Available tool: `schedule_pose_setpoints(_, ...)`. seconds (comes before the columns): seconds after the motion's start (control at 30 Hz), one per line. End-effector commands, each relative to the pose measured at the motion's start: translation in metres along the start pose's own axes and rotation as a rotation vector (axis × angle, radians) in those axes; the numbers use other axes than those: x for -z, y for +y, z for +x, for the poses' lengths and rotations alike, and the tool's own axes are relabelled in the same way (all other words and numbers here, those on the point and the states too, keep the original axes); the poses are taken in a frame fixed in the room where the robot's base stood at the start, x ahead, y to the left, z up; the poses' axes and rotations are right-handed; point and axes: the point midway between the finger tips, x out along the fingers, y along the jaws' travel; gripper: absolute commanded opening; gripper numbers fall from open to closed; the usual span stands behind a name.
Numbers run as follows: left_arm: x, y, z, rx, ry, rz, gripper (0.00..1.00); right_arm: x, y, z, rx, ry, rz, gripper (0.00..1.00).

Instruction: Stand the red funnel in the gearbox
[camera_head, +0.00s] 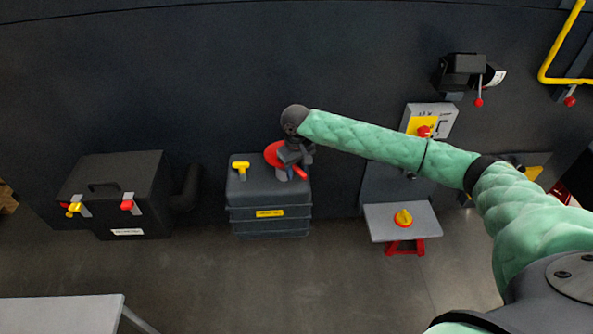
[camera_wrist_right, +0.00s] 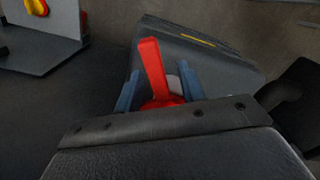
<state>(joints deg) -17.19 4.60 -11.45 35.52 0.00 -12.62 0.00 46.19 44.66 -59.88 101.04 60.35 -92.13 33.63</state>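The dark grey box with a yellow label, which I take to be the gearbox (camera_head: 268,225), stands on the floor left of centre in the head view. The red funnel (camera_head: 274,153) is over the right part of its top; in the wrist view, a red bar (camera_wrist_right: 154,68) of it sticks out. My right gripper (camera_head: 291,167) is low over the box top, its blue fingers (camera_wrist_right: 158,88) on both sides of the funnel's red base, and looks shut on it. A grey stub shows between the fingers. The funnel's lower end is hidden. My left gripper is out of view.
A yellow T-handle (camera_head: 240,167) stands on the box top, left of the funnel. A black case (camera_head: 115,190) is at the left. A grey panel with a yellow knob (camera_head: 403,217) is to the right. Bare floor lies in front.

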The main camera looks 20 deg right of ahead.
Motion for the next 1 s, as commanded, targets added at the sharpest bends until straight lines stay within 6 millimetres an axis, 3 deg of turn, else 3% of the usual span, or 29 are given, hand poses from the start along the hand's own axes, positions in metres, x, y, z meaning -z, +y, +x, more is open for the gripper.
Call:
schedule_pose_setpoints(0.2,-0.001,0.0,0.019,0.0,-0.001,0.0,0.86,0.001,0.0,-0.026,0.0,0.005,0.0,0.4)
schedule_pose_setpoints(0.3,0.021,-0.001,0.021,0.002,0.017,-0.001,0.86,0.001,0.0,-0.042,-0.001,0.004,-0.001,0.4)
schedule_pose_setpoints(0.5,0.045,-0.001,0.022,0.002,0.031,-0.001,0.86,0.001,0.0,-0.065,0.0,0.003,-0.001,0.4)
schedule_pose_setpoints(1.0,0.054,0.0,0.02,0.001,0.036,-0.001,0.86,0.0,0.0,-0.074,0.0,0.001,0.0,0.4)
